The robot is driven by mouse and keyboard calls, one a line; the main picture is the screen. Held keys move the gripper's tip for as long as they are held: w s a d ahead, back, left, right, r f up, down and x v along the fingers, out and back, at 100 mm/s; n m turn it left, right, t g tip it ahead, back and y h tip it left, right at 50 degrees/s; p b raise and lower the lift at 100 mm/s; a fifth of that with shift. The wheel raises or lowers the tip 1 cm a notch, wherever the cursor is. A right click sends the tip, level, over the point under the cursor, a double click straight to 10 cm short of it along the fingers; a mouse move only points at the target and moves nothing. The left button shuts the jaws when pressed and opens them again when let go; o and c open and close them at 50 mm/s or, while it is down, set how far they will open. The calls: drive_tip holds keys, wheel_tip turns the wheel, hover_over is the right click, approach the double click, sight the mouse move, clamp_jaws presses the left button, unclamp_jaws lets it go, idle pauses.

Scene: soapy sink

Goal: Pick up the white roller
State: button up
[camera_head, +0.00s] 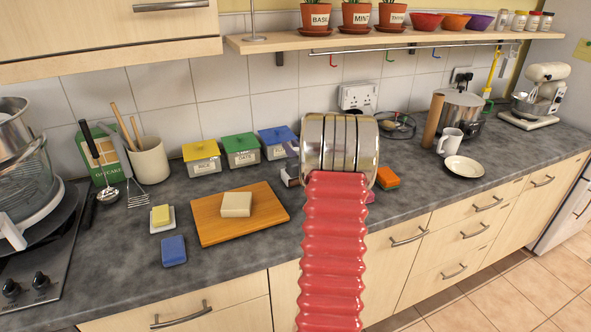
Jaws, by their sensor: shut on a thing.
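I cannot make out a white roller in this view. My red ribbed arm rises from the bottom, right of centre, and ends in a broad silver banded cylinder over the counter. The jaws of my gripper are hidden behind this cylinder, so their position and anything between them do not show. A small, partly covered box (290,177) shows just left of the silver cylinder. A pink item (370,197) peeks out at its lower right.
A wooden board (212,226) with a cream block (237,204) lies left of my arm. Three lidded boxes stand behind it. An orange-and-green sponge (387,178), brown upright tube (433,120), white mug (450,141) and plate (464,167) are to the right. A shelf (420,37) runs above.

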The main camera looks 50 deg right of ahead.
drive_tip(key=shift+r, duration=0.15)
clamp_jaws()
wheel_tip(320, 180, up, 10)
idle(0.3)
drive_tip(key=shift+a, duration=0.1)
idle(0.5)
